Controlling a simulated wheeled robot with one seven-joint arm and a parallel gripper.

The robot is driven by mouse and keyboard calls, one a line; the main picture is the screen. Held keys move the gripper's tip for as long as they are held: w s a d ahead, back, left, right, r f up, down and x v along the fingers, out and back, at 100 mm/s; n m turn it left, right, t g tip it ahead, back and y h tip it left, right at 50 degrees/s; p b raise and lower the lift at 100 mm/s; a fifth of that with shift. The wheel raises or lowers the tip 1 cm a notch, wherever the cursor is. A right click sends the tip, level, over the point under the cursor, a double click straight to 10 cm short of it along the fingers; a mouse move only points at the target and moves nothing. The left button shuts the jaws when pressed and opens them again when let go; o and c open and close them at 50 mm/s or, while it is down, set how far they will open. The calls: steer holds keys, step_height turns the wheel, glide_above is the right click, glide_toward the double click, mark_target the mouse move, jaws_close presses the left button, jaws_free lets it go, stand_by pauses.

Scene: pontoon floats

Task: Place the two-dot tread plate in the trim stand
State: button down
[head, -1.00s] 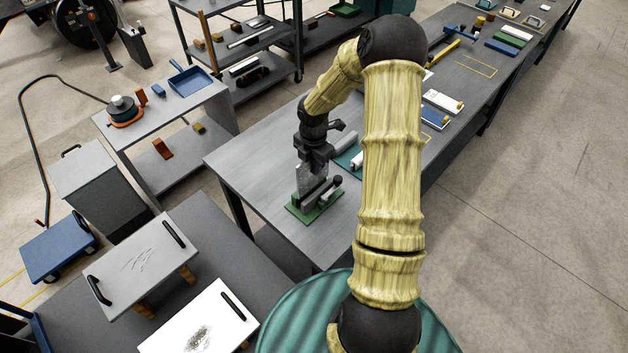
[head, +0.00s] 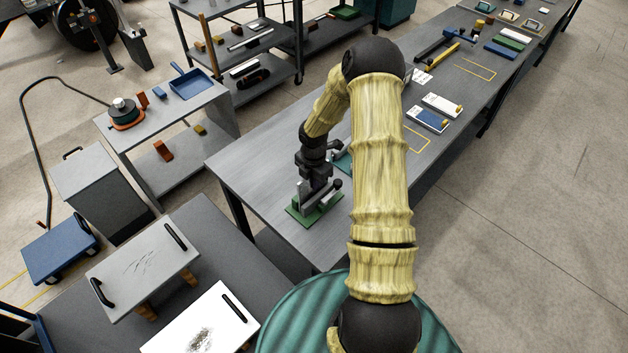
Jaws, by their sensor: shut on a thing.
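The trim stand (head: 292,213) has a green base and grey upright parts with a dark knob. It sits near the left end of the long grey bench. My gripper (head: 316,184) points down right at the stand's upper parts. It is shut on the grey tread plate (head: 303,197), of which only a small part shows, low at the stand. The gripper and the stand's parts hide most of the plate. I cannot see its dots, nor tell whether it is seated in the stand.
My arm crosses the middle of the view and hides part of the bench (head: 255,165). A teal piece (head: 343,163) shows partly behind it. The bench top left of the stand is clear.

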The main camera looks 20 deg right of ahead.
steer(key=shift+f, duration=0.15)
steer(key=c, duration=1.6)
jaws_free()
steer(key=shift+o, duration=0.2)
step_height(320, 180, up, 12)
steer(key=b, duration=0.3)
steer(key=shift+r, duration=0.2)
